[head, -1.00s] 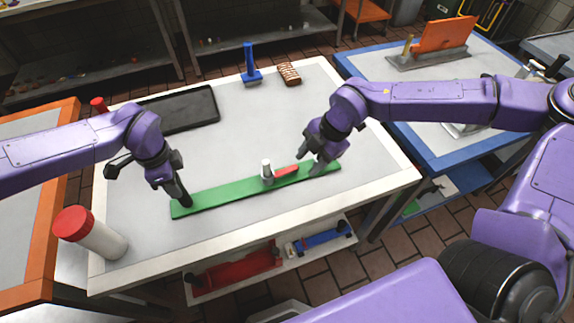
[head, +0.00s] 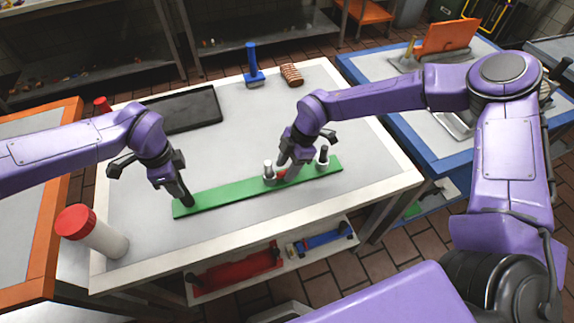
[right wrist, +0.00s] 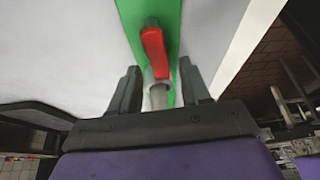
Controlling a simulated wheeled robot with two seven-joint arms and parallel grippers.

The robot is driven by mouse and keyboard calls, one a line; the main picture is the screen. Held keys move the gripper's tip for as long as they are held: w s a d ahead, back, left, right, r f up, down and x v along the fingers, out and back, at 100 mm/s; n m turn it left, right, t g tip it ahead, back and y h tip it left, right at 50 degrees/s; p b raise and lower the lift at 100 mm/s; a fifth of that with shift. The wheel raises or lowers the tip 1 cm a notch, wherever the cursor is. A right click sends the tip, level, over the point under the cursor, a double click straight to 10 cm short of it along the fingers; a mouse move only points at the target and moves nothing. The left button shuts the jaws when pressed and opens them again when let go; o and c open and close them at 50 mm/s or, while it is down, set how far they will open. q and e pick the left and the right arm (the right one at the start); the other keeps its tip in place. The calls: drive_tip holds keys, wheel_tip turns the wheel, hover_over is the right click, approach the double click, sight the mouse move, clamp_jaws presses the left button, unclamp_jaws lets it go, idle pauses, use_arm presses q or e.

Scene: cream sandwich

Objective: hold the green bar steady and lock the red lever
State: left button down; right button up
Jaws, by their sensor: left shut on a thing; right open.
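The green bar (head: 225,191) lies along the front of the white-edged table. My left gripper (head: 187,201) is shut on its left end. The red lever (head: 281,175) sits on the bar beside a white post (head: 269,176) and is mostly hidden by my right gripper (head: 284,168) in the head view. A second white post with a dark top (head: 323,160) stands near the bar's right end. In the right wrist view, the red lever (right wrist: 155,54) lies along the green bar (right wrist: 131,14), ahead of the open fingers (right wrist: 158,88). A grey post (right wrist: 158,97) shows between the fingers.
A black tray (head: 182,109), a blue-handled brush (head: 253,66) and a brown striped block (head: 291,75) are at the back. The tabletop behind the bar is clear.

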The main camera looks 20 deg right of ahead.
drive_tip(key=shift+f, duration=0.1)
clamp_jaws()
drive_tip(key=shift+w+m+t, duration=0.2)
drive_tip(key=shift+m+t, duration=0.1)
drive_tip(key=shift+m, duration=0.4)
unclamp_jaws()
drive_tip(key=v, duration=1.2)
